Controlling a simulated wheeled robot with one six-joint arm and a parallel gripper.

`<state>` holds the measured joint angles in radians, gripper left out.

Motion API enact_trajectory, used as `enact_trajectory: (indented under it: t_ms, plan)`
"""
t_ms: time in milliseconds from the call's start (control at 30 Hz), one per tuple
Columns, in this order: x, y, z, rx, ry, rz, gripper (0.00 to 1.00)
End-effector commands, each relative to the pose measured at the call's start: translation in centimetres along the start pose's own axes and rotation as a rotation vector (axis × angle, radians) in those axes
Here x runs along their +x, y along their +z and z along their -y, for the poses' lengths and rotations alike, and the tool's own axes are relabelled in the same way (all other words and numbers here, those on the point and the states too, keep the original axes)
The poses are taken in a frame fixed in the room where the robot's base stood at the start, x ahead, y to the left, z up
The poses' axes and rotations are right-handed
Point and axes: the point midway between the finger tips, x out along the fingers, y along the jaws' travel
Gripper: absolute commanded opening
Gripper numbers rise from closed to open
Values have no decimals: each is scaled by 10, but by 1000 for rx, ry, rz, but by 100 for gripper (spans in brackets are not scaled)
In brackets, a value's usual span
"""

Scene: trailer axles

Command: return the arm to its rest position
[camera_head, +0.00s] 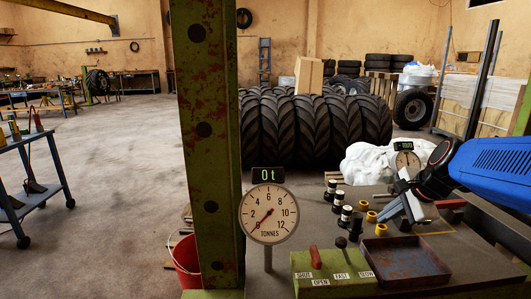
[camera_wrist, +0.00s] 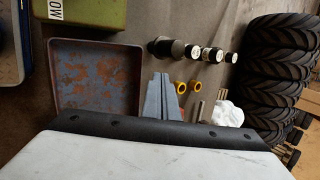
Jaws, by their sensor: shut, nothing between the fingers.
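My arm comes in from the right edge of the head view, with a blue link and a black joint. Its pale wrist points down and to the left over a dark workbench top (camera_head: 455,262). My gripper (camera_head: 388,214) is at the end of it, above the bench behind the rusty tray (camera_head: 400,260). In the wrist view, the two grey-blue fingers of my gripper (camera_wrist: 160,80) lie close together with nothing between them. The tray (camera_wrist: 95,75) shows beside them. How far the fingertips are above the bench is hard to tell.
Yellow rings (camera_head: 381,229) and several black-and-white cylinders (camera_head: 347,214) stand near my gripper. A green lever box (camera_head: 333,276) is in front. A green post (camera_head: 208,130) and a dial gauge (camera_head: 268,214) stand left. Another gauge (camera_head: 406,161) is behind my wrist. Large tyres (camera_head: 310,130) stand behind.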

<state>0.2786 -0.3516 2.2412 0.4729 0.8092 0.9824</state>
Motion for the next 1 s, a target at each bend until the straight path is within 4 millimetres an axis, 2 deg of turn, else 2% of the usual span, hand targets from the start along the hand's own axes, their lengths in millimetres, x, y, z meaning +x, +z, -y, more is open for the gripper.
enact_trajectory:
  t_ms: [33, 100, 300, 500, 600, 733, 900, 1000]
  plan:
    - [-6, 12, -15, -115, 10, -6, 0]
    - [-13, 24, -36, -288, 31, -18, 0]
    - [-32, 46, -97, -777, 90, -49, 0]
    - [-45, 54, -152, -1221, 152, -75, 0]
    - [-50, 54, -172, -1395, 181, -85, 0]
    - [-53, 52, -191, -1562, 209, -94, 0]
    - [-49, 51, -222, -1557, 263, -41, 0]
    - [-49, 51, -227, -1554, 271, -32, 0]
